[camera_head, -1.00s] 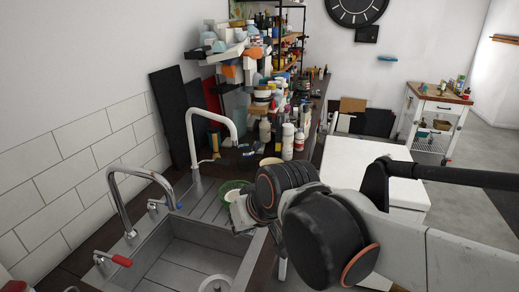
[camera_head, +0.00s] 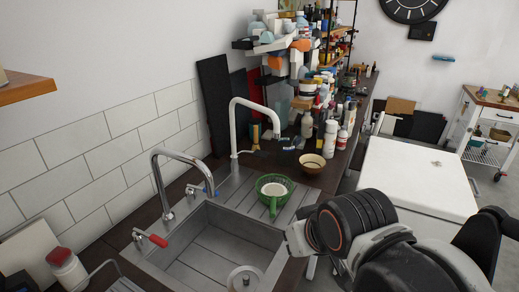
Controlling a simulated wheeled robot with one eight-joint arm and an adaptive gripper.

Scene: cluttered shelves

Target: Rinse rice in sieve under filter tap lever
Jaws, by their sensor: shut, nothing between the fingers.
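A green sieve (camera_head: 275,203) with white contents, likely rice, sits on the ribbed steel drainboard. Its handle points toward the front. A white tap (camera_head: 234,125) arches behind it, with its spout end over the drainboard behind the sieve. A chrome tap (camera_head: 157,180) stands nearer, with a red lever (camera_head: 152,239) and a blue-tipped lever (camera_head: 203,190). I cannot tell which lever is the filter tap's. My gripper (camera_head: 295,240) is shut and empty at the right edge of the sink, right of and nearer than the sieve and apart from it. My wrist partly hides its fingers.
The steel sink basin (camera_head: 215,235) holds a round pale item (camera_head: 244,279). A tan bowl (camera_head: 312,163) and several bottles (camera_head: 330,138) stand behind the sieve. A white worktop (camera_head: 410,180) lies right. A wooden shelf edge (camera_head: 25,90) juts in upper left.

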